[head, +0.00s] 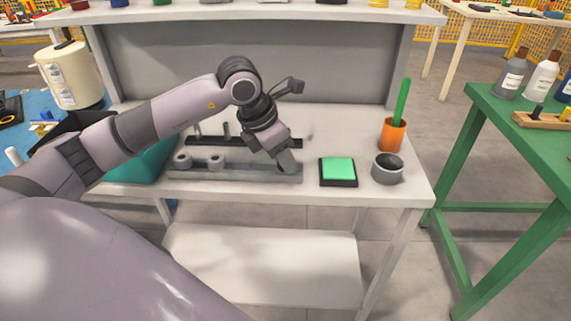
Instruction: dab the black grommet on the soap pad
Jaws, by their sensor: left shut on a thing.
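My left gripper (287,161) points down at the right end of the grey rail (240,175) on the white bench. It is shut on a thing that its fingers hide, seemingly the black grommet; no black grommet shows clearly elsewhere. The soap pad (338,168), a green square in a black tray (338,184), lies flat on the bench to the right of the gripper, apart from it. My right gripper is not in view.
Two grey rings (183,160) (216,162) sit on the rail's left part. A dark bar with upright pegs (226,130) lies behind. Right of the pad stand a grey cup (387,170) and an orange cup (392,137) holding a green stick. A back panel (330,65) closes the bench's rear.

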